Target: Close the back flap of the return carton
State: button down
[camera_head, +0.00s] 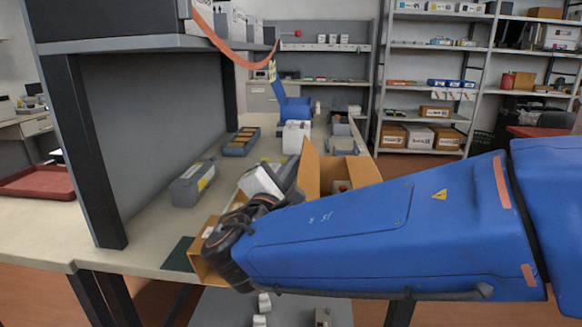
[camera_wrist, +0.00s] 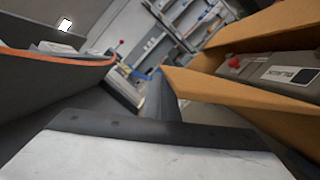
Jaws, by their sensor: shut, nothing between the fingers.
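The return carton (camera_head: 311,172) is brown cardboard and stands at the right side of the bench, partly hidden behind my arm. Tall cardboard panels stand up around its opening; I cannot tell for sure which one is the back flap. A grey toner cartridge (camera_wrist: 283,72) with a red knob and a label lies inside it. In the wrist view the carton (camera_wrist: 225,92) fills the right side, with one panel slanting above the cartridge. My gripper (camera_wrist: 161,92) is shut and empty, to the left of the carton's near corner in that view. Contact is unclear.
A grey cartridge (camera_head: 193,184) lies on the bench to the left, with a blue-grey tray (camera_head: 241,141) behind it. A white container (camera_head: 296,136) stands behind the carton. An overhead shelf (camera_head: 150,42) with an orange strip limits room at upper left.

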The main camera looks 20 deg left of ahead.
aim_at(305, 165)
jog(key=shift+d+r+m, duration=0.25)
jog(key=shift+r+m, duration=0.1)
jog(key=shift+m, duration=0.35)
jog(key=m, duration=0.1)
jog(key=d+r+m, duration=0.1)
jog(key=m, duration=0.1)
jog(key=d+m+g, duration=0.1)
jog(key=shift+w+d+r+m+h, duration=0.15)
jog(key=shift+w+r+m+h, duration=0.15)
jog(key=shift+w+r, duration=0.05)
jog(key=d+m, duration=0.1)
jog(key=m+g, duration=0.1)
jog(key=shift+w+d+r+m, duration=0.2)
jog(key=shift+d+r+m, duration=0.1)
jog(key=shift+d, duration=0.05)
jog(key=shift+w+d+f+m+g+y, duration=0.3)
jog(key=shift+d+f+m+g+y, duration=0.25)
jog(key=shift+d+m, duration=1.1)
jog(key=shift+w+d+f+m+g+y, duration=0.35)
jog(key=shift+d+f+m, duration=0.45)
jog(key=shift+m, duration=1.5)
jog(key=shift+w+d+f+m+g+y, duration=0.3)
jog(key=shift+d+f+m+g+y, duration=0.15)
jog(key=shift+d+m, duration=1.25)
jog(key=shift+a+f+m, duration=0.2)
jog(key=shift+m, duration=0.05)
jog(key=shift+d+f, duration=0.1)
jog(key=shift+f, duration=0.05)
